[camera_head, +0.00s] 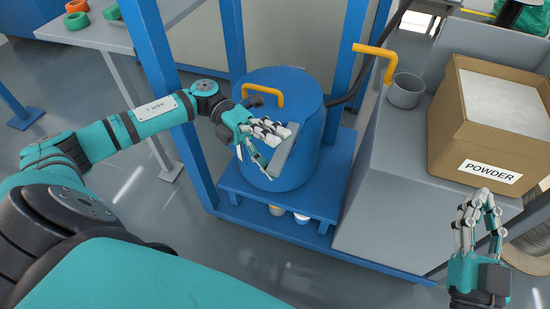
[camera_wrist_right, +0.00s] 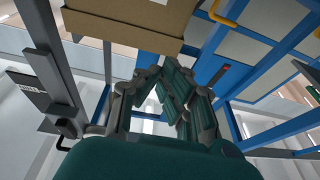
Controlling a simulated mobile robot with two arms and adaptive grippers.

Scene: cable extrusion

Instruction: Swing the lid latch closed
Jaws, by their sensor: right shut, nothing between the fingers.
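The blue drum (camera_head: 308,153) stands upright on a blue platform, with its round lid (camera_head: 289,82) on top and an orange handle (camera_head: 265,92) at the lid's left edge. A grey bar-like latch (camera_head: 285,151) lies slanted across the drum's front. My left gripper (camera_head: 279,152) is in front of the drum with its fingers spread apart, tips close to the two ends of the latch; contact cannot be told. My right gripper (camera_head: 488,198) is shut and empty in front of the powder box. Its closed fingers also show in the right wrist view (camera_wrist_right: 172,75).
The cardboard powder box (camera_head: 492,135) and a grey cup (camera_head: 405,91) stand on the grey cabinet at right. Blue frame posts (camera_head: 345,60) flank the drum. An orange lever (camera_head: 376,50) sticks out right of it. A table (camera_head: 95,35) with rings is at left.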

